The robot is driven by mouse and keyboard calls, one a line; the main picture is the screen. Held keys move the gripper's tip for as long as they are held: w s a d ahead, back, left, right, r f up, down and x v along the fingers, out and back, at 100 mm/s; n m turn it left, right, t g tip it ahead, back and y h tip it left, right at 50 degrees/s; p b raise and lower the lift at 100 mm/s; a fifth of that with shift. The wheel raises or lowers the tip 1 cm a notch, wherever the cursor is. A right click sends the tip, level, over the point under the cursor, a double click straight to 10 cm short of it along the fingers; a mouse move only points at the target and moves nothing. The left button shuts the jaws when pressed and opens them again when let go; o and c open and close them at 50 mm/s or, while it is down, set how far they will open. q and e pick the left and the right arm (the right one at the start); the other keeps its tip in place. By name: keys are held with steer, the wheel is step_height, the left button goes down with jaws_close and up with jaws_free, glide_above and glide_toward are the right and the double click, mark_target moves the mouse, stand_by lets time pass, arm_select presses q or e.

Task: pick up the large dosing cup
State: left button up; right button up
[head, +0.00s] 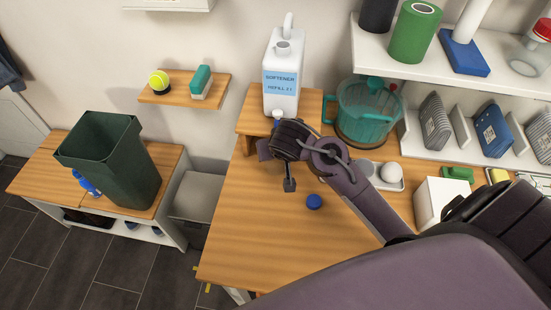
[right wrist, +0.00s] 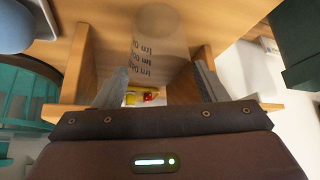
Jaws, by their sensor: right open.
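The dosing cup (right wrist: 158,45) is a see-through cup with dark "ml" markings that read upside down in the right wrist view. It is at the top middle of that view, in line with the gap between the fingers. My right gripper (right wrist: 160,72) is open, with a finger on each side of the cup's lower end; I cannot tell whether either touches it. In the head view my right gripper (head: 276,168) is above the wooden table, in front of the softener bottle (head: 282,78). I cannot make out the cup there. My left gripper is not in view.
The bottle stands on a wooden riser (head: 312,104). A blue cap (head: 314,201) lies on the table (head: 250,225) close to the gripper. A dark green bin (head: 120,165) stands at left.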

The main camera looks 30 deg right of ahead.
steer(key=x, duration=0.2)
steer(key=shift+w+d+f, duration=0.1)
steer(key=shift+w+f, duration=0.1)
steer(key=shift+f, duration=0.05)
steer(key=c, duration=0.6)
steer(key=shift+r, duration=0.1)
